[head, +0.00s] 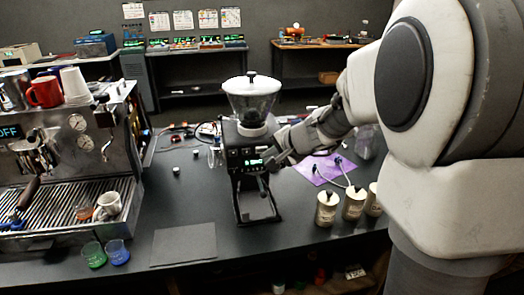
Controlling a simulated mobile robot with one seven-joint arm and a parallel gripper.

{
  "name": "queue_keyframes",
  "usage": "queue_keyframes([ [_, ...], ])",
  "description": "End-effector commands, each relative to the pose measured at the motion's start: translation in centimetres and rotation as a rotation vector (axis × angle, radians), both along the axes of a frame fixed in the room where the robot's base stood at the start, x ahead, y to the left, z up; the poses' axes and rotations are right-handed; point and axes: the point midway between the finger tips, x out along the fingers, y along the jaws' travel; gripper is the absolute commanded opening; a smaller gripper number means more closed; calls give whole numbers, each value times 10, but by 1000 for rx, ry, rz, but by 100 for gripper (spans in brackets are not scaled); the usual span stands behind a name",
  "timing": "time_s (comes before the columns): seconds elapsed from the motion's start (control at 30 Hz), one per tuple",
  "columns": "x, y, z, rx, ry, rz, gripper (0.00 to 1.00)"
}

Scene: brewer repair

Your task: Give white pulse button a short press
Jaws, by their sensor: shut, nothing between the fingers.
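The black coffee grinder (228,137) with a clear hopper (252,98) stands in the middle of the dark counter. Its front panel has a small lit green display (252,162). The white pulse button cannot be made out; it is too small here or hidden by my gripper. My gripper (269,165) reaches in from the right, with its fingertips at the right side of the front panel. It is shut and holds nothing. I cannot tell whether the tips touch the panel.
An espresso machine (70,185) with cups stands at the left. A green glass (93,255) and a blue glass (117,252) stand before it, beside a dark mat (184,244). Several canisters (326,208) and a purple cloth (312,169) lie right of the grinder.

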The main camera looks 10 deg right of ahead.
Motion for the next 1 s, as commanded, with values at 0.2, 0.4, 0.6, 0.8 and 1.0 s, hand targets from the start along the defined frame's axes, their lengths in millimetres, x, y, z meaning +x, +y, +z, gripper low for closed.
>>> queue_keyframes([
  [0.2,0,0,0,0,0,0,0],
  [0.4,0,0,0,0,0,0,0],
  [0.6,6,0,-1,0,0,0,0],
  [0.8,9,0,0,0,0,0,0],
  [1.0,9,0,0,0,0,0,0],
])
